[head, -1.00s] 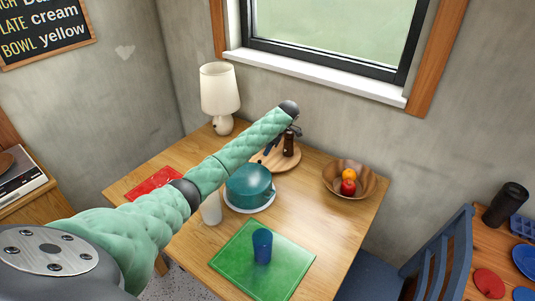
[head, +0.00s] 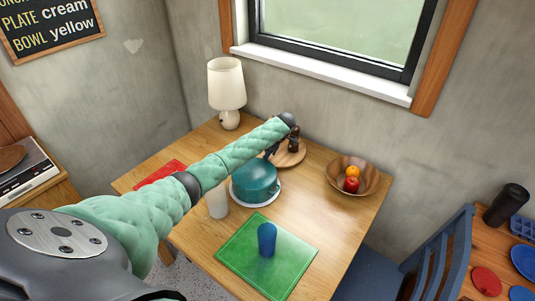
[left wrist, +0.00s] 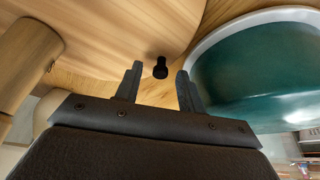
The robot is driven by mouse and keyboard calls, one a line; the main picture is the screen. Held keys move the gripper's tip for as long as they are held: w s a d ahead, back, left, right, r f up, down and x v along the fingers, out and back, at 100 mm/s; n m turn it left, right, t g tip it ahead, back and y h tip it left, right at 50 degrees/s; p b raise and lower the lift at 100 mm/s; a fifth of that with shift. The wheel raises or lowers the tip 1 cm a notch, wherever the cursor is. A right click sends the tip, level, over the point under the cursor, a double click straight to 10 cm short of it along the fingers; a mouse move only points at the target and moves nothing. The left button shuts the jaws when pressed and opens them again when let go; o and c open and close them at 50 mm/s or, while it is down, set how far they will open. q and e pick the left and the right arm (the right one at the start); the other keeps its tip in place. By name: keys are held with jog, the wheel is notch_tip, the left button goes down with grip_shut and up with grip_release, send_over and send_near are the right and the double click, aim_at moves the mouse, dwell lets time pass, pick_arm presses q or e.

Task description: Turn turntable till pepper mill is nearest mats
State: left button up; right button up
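The turntable (head: 292,158) is a round light-wood disc at the back of the table; its edge fills the upper left of the left wrist view (left wrist: 110,35). The dark brown pepper mill (head: 294,140) stands on its far right part, partly behind my arm. A small black knob (left wrist: 160,67) shows by the disc's edge. My left gripper (left wrist: 159,69) is open, its fingertips on either side of the knob with gaps showing; in the head view it is mostly hidden behind my wrist. The green mat (head: 240,250) lies in front, the red mat (head: 158,172) at left. My right gripper is not in view.
A teal pot (head: 254,182) on a white base stands close beside the gripper. A white cup (head: 217,204), blue cup (head: 267,238), lamp (head: 227,85) and fruit bowl (head: 340,180) stand around. A wooden cylinder (left wrist: 28,62) shows at left in the wrist view.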

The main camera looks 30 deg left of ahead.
pick_arm(q)
jog(key=shift+r, duration=0.1)
grip_shut()
jog(key=shift+a, duration=0.15)
